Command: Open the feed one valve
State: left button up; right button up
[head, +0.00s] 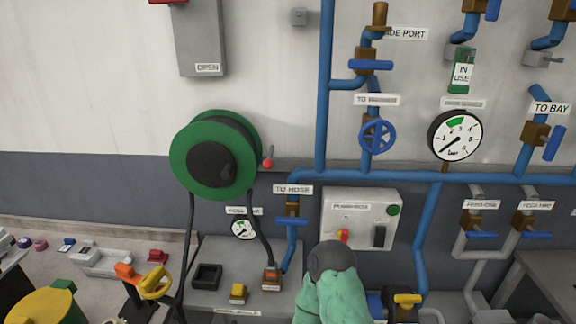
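The label that seems to read feed one (481,204) is on the wall at the right; its small letters are blurred. Just below it is the feed one valve, with a brown body (470,220) on a grey pipe. Its blue lever (482,236) points sideways to the right, across the upright pipe. A similar valve (523,220) stands to its right under a blurred label, its blue lever (538,236) also sideways.
A pressure gauge (455,136) hangs above left of the valve. A control box (361,219) is further left. A grey bench (545,275) stands at the lower right. A teal shape with a dark rounded top (335,290) rises at the bottom middle; I cannot tell what it is.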

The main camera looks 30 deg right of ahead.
aim_at(479, 235)
jog(key=z, duration=2.4)
